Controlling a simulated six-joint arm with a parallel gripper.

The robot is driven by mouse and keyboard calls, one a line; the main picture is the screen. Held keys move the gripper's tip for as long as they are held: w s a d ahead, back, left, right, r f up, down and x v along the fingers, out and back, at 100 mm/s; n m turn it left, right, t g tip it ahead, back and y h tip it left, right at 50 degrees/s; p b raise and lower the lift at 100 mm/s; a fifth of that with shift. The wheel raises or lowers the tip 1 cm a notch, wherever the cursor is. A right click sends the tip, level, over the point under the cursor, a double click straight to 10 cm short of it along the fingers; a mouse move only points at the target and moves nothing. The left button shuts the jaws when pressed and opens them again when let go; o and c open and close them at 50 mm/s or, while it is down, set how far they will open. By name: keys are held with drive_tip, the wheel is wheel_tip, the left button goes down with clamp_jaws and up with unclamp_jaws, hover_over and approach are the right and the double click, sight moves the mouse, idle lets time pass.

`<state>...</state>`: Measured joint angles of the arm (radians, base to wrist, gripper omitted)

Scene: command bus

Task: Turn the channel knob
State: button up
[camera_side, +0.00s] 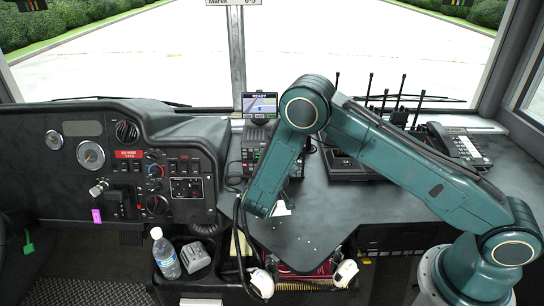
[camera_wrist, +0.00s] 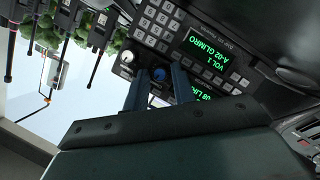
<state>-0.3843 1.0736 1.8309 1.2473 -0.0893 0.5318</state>
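I cannot read which knob is marked channel. My gripper (camera_wrist: 159,70) is open, its two dark blue fingers apart on either side of the blue knob. Gaps show beside the knob, and contact cannot be told. In the side view the radio (camera_side: 247,152) stands on the dashboard, partly behind my arm; the gripper's fingers are hidden there.
A small screen (camera_side: 260,104) reading "READY" stands above the radio. A desk phone (camera_side: 458,146) is at the right. A bottle (camera_side: 165,253) stands lower left.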

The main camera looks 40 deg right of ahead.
clamp_jaws()
drive_tip(key=shift+f+n+g+h, duration=0.1)
drive_tip(key=shift+n+g+h, duration=0.35)
drive_tip(key=shift+n, duration=0.75)
drive_tip(key=shift+t+h, duration=0.25)
unclamp_jaws()
